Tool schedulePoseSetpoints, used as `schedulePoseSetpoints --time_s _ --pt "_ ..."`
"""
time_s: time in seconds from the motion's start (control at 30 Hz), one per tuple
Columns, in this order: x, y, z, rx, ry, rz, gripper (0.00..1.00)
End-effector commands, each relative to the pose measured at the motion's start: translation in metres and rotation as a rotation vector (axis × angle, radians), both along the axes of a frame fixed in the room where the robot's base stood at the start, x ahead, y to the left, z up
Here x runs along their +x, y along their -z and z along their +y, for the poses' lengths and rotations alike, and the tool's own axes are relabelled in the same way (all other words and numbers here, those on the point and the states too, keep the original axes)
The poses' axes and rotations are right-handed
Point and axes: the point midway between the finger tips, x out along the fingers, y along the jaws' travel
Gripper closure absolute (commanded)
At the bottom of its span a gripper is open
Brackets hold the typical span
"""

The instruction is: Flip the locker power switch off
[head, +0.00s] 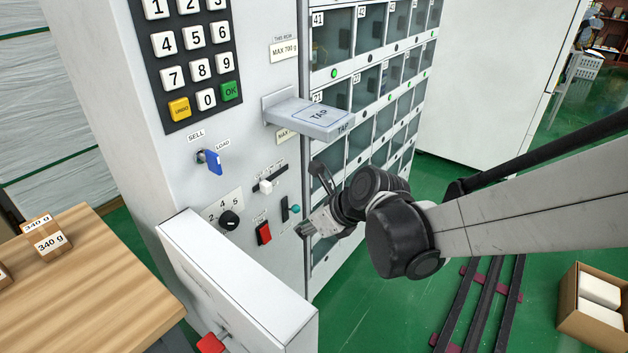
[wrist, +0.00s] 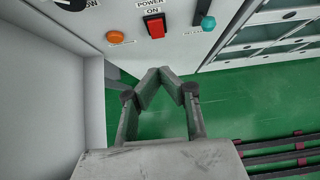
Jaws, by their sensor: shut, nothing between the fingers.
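The red power switch (head: 264,232) is on the white front panel of the locker machine, low and right of the black dial. It also shows in the wrist view (wrist: 156,26), at top centre, with a label reading POWER ON. I cannot tell clearly which way its rocker is tilted. My gripper (head: 303,230) is to the right of the switch in the head view. In the wrist view my gripper's fingertips (wrist: 164,77) meet just below the switch in the picture, shut and empty. They appear apart from the switch.
A teal knob (head: 295,209) is close to my gripper, right of the switch. An orange button (wrist: 116,38) is left of the switch. A white box-like part (head: 235,290) juts from the panel below. A blue key (head: 212,162) and TAP shelf (head: 318,118) are higher.

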Motion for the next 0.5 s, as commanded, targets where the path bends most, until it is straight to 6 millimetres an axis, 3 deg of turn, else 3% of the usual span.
schedulePoseSetpoints --time_s 0.5 --pt "-0.003 0.013 -0.005 -0.003 -0.001 0.002 1.0"
